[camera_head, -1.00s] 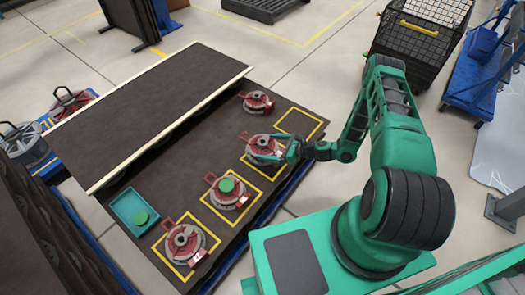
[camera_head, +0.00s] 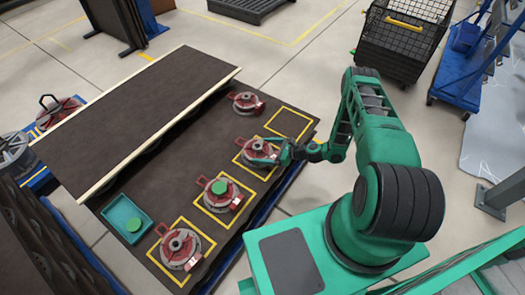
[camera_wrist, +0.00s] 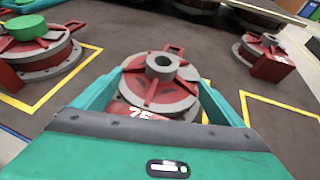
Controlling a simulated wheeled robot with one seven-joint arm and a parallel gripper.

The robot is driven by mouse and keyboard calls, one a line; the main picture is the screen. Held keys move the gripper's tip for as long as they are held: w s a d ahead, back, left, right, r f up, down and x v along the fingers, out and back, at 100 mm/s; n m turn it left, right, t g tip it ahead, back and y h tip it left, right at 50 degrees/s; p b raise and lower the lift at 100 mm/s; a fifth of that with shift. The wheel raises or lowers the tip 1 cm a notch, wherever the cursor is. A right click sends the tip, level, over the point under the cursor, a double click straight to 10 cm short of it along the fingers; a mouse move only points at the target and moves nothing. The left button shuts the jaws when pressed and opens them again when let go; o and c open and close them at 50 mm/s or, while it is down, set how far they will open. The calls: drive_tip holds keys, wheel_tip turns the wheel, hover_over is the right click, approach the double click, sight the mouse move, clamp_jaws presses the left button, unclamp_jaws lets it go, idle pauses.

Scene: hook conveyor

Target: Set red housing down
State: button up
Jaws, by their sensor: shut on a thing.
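The red housing (camera_head: 258,148), a red and grey round part with a hollow hub, is at the second yellow square from the far end of the dark table. My gripper (camera_head: 279,157) is on its right side and shut on it. In the wrist view, the housing (camera_wrist: 160,72) sits between the two teal fingers of my gripper (camera_wrist: 155,98), with its hub upward and a white-marked label partly hidden near my palm. It looks level and at or very near the table surface; I cannot tell if it bears fully on it.
A housing with a green cap (camera_head: 221,190) and another housing (camera_head: 181,249) stand in nearer yellow squares. A smaller housing (camera_head: 247,103) stands at the far end beside an empty yellow square (camera_head: 290,123). A teal tray (camera_head: 117,212) and a raised dark board (camera_head: 150,110) lie to the left.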

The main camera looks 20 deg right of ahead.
drive_tip(key=o, duration=1.8)
drive_tip(key=v, duration=1.2)
drive_tip(key=s+d+r+n+g+h, duration=0.25)
drive_tip(key=r+n, duration=0.25)
drive_tip(key=r, duration=0.5)
drive_tip(key=s+d+r+n+g+h, duration=0.1)
drive_tip(key=d+r+n+g+h, duration=0.3)
drive_tip(key=r, duration=0.6)
drive_tip(key=s+d+r+n+g+y, duration=0.1)
drive_tip(key=s+d+r+n, duration=0.1)
drive_tip(key=r+n, duration=0.6)
drive_tip(key=s+a+r+n+g+h, duration=0.1)
drive_tip(key=s+r+h, duration=0.3)
drive_tip(key=s+r, duration=1.9)
drive_tip(key=s+n, duration=0.1)
drive_tip(key=s, duration=0.2)
drive_tip(key=shift+s+n, duration=0.2)
drive_tip(key=shift+n, duration=0.2)
